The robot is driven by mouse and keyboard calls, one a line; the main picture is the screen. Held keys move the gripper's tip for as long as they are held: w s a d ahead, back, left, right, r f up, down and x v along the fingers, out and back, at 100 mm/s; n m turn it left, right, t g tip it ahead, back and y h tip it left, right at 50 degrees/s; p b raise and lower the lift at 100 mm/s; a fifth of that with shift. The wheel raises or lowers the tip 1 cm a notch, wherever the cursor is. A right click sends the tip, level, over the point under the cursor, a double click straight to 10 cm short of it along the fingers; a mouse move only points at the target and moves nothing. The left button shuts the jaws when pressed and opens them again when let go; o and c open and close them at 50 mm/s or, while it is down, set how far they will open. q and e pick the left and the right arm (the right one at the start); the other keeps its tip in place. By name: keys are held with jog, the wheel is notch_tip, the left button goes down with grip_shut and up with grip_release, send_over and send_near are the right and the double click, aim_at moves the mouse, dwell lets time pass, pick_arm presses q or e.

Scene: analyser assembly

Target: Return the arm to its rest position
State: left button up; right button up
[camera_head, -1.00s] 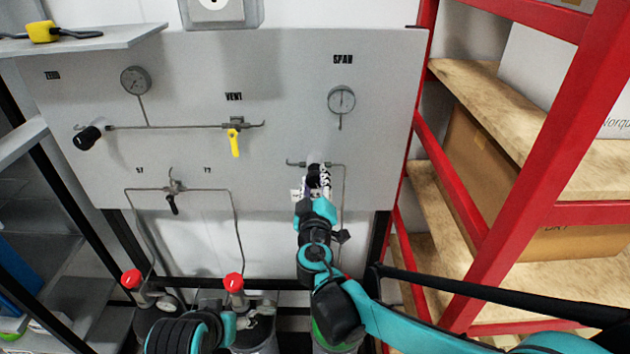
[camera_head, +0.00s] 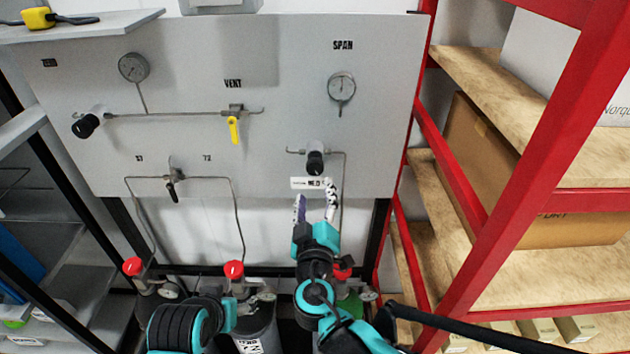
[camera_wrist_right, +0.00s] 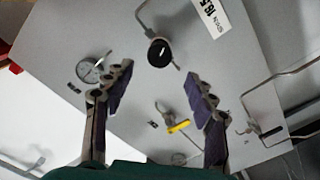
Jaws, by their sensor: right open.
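My right arm reaches up from the bottom of the head view. Its right gripper (camera_head: 316,203) is open and empty, with two patterned fingers pointing up at the panel (camera_head: 270,155). It is below the black SPAN knob (camera_head: 315,162) and apart from it, near a white label (camera_head: 305,183). In the right wrist view the open fingers (camera_wrist_right: 158,82) stand wide apart, with the black knob (camera_wrist_right: 159,53) beyond them and nothing between them. My left arm (camera_head: 190,325) shows at the bottom left; its gripper cannot be made out.
A red shelf frame (camera_head: 540,170) with boxes stands close on the right. Gas cylinders with red knobs (camera_head: 233,270) stand below the panel. A grey shelf (camera_head: 90,30) juts out at the upper left. A yellow VENT handle (camera_head: 234,130) hangs on the panel.

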jog(key=shift+s, duration=1)
jog(key=s+d+f+m+g+h+b, duration=0.2)
jog(key=d+f+m+g, duration=0.1)
jog(key=d+f, duration=0.4)
jog(key=s+d+f+m+g+h+b, duration=0.25)
jog(key=d+f, duration=0.25)
jog(key=d, duration=0.4)
jog(key=s+d+f+m+g+y+b, duration=0.1)
jog(key=s+f+g+y+b, duration=0.3)
jog(key=s+f, duration=0.6)
jog(key=shift+s+d+f+m+g, duration=0.25)
jog(key=shift+s+d+m+g, duration=0.15)
jog(key=shift+m+g, duration=0.3)
jog(key=shift+y, duration=0.25)
